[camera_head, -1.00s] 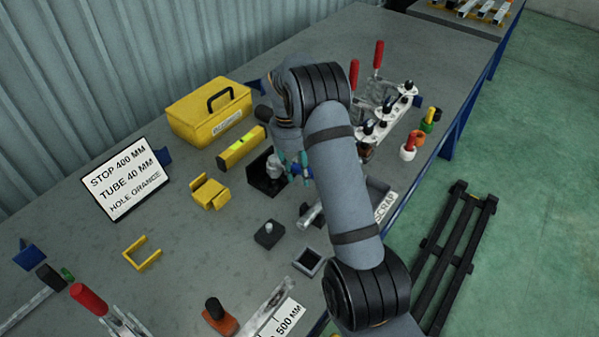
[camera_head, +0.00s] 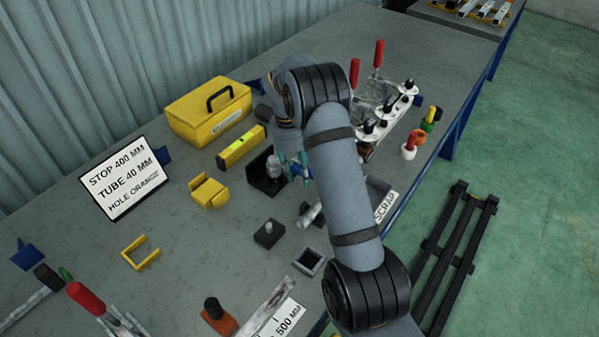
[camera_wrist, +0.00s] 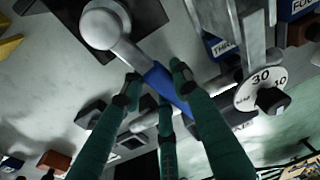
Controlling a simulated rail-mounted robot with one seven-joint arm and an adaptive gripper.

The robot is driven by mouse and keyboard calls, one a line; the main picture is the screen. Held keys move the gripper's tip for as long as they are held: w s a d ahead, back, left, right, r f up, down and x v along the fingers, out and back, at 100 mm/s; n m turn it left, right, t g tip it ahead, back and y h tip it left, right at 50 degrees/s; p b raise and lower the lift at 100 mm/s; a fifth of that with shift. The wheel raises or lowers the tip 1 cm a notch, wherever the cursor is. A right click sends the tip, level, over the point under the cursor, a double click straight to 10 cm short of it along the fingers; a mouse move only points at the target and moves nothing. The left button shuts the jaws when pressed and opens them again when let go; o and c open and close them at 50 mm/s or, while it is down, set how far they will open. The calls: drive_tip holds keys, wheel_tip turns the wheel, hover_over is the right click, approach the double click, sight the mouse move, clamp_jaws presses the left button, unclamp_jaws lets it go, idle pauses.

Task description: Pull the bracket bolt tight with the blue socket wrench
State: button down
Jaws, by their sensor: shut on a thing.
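My gripper (camera_head: 293,170) is shut on the blue handle of the socket wrench. In the wrist view my gripper's green fingers (camera_wrist: 156,84) close around the blue handle (camera_wrist: 160,80). The wrench's round metal head (camera_wrist: 104,24) points to the upper left of that view. My arm hides part of the wrench. I cannot pick out the bracket bolt with certainty.
A yellow level (camera_head: 241,147), a yellow toolbox (camera_head: 208,112) and a yellow block (camera_head: 209,192) stand left of my gripper. A dark block with a stud (camera_head: 268,233) is in front. Red-handled clamps and a white dial (camera_wrist: 262,88) are to the right, near the scrap bin (camera_head: 383,197).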

drive_tip(key=shift+f+b, duration=0.5)
drive_tip(key=shift+b, duration=0.05)
idle(0.6)
drive_tip(key=c, duration=1.8)
unclamp_jaws()
drive_tip(key=c, duration=0.6)
clamp_jaws()
